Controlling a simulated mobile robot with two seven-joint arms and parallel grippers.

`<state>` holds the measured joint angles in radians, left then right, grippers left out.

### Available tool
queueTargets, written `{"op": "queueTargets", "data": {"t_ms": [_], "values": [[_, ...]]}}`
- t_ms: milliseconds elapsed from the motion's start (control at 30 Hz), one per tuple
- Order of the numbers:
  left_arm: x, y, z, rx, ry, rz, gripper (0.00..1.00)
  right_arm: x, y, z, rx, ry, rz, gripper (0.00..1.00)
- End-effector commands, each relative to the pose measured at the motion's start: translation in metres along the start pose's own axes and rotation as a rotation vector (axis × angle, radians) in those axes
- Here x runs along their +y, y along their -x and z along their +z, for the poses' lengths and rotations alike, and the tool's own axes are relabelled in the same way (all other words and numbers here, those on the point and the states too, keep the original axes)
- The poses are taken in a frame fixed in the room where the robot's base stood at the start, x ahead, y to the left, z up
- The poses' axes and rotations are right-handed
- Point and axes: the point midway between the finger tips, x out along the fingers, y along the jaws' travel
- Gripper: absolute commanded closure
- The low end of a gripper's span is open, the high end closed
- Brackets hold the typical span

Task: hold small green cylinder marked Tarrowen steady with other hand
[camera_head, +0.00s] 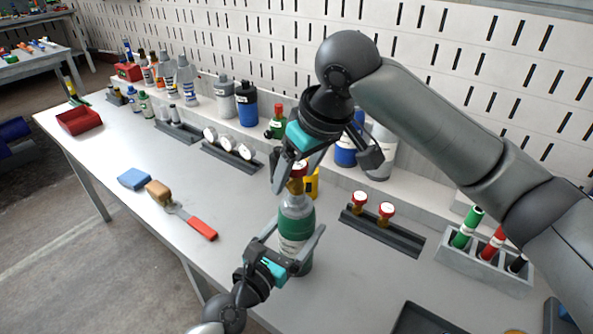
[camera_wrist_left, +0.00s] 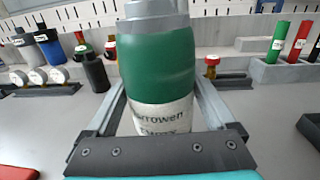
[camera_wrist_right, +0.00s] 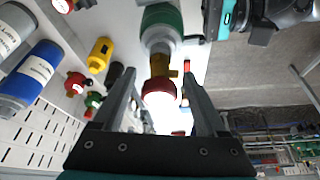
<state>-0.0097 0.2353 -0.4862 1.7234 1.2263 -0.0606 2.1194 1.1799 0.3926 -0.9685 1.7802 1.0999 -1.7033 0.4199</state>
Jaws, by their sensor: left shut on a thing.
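The green cylinder (camera_head: 295,225) stands upright near the table's front edge, with a green body, grey shoulder and a brass valve with a red cap. Its white label, partly hidden, reads "...arrowen" in the left wrist view (camera_wrist_left: 157,62). My left gripper (camera_head: 298,232) is shut on the body from the front, one finger on each side. My right gripper (camera_head: 296,172) is above, pointing down at the valve. In the right wrist view the red cap (camera_wrist_right: 160,87) lies between its open fingers, with gaps on both sides.
Behind are a yellow cylinder (camera_head: 312,183), a green bottle (camera_head: 278,121) and blue containers on a ledge. A rack with two red-capped valves (camera_head: 386,211) is to the right, beside a grey holder (camera_head: 480,262) of coloured tubes.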

Motion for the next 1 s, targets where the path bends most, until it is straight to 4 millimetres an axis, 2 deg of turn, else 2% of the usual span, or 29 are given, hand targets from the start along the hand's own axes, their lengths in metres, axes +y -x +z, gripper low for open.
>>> {"op": "queueTargets", "data": {"t_ms": [367, 467, 800, 1000], "values": [[0.000, 0.000, 0.000, -0.001, 0.000, 0.000, 0.78, 0.001, 0.005, 0.000, 0.001, 0.001, 0.000, 0.19], [0.000, 0.000, 0.000, -0.001, 0.000, 0.000, 0.78, 0.001, 0.019, -0.001, 0.004, 0.001, 0.001, 0.19], [0.000, 0.000, 0.000, -0.001, 0.000, 0.000, 0.78, 0.001, 0.089, -0.001, 0.004, 0.001, 0.002, 0.19], [0.000, 0.000, 0.000, -0.001, 0.000, 0.000, 0.78, 0.000, 0.114, 0.000, 0.002, 0.000, 0.000, 0.19]]}}
